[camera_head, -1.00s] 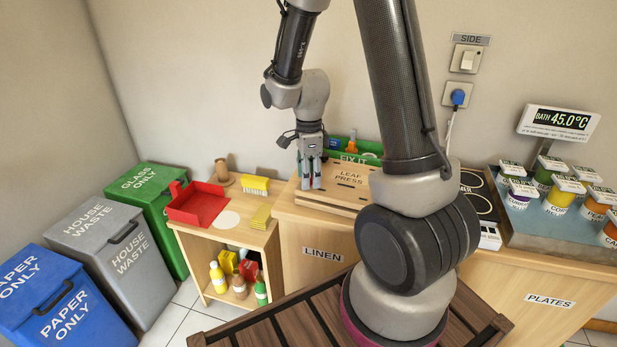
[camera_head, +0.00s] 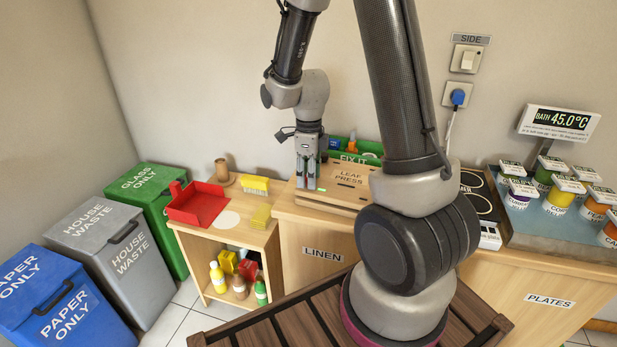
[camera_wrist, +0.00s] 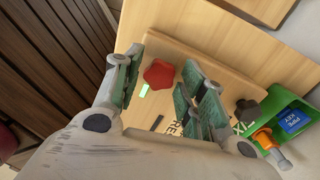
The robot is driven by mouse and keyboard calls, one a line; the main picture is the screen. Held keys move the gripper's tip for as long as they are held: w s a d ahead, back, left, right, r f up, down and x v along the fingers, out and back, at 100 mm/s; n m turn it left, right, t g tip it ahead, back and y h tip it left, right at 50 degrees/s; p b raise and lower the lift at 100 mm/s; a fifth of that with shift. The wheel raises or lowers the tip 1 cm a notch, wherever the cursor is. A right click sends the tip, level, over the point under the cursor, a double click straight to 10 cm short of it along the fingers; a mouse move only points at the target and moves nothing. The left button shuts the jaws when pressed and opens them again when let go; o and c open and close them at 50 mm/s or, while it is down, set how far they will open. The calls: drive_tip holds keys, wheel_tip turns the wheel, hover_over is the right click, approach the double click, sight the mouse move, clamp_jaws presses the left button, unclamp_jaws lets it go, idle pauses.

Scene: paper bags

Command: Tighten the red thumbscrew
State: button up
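The red thumbscrew (camera_wrist: 159,75) is a lobed red knob on the wooden leaf press (camera_wrist: 205,62), seen in the wrist view. My gripper (camera_wrist: 160,70) is open above the press, with one finger on each side of the knob and visible gaps to it. In the head view my gripper (camera_head: 307,184) points down over the left end of the leaf press (camera_head: 348,177); only bits of red show around its fingers. A small lit green strip (camera_wrist: 144,90) lies beside the knob. A dark knob (camera_wrist: 248,110) sits farther along the press.
A green FIX IT bin (camera_head: 355,157) with tools stands behind the press; its orange-handled tool (camera_wrist: 264,138) is near the fingers in the wrist view. A red tray (camera_head: 197,203) and yellow items are on the lower shelf unit to the left.

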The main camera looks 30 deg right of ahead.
drive_tip(key=shift+r, duration=3.05)
wheel_tip(320, 180, up, 12)
hover_over(314, 191)
drive_tip(key=w, duration=0.3)
drive_tip(key=s+r+n+t, duration=0.2)
drive_tip(key=s+n, duration=0.8)
drive_tip(key=n, duration=0.3)
drive_tip(key=s+d+r+n+t, duration=0.1)
drive_tip(key=s+r+n+t, duration=0.1)
drive_tip(key=s+n, duration=0.7)
drive_tip(key=n, duration=0.4)
drive_tip(key=shift+s+d+r, duration=0.25)
drive_tip(key=shift+s+r, duration=0.1)
drive_tip(key=shift+s, duration=0.05)
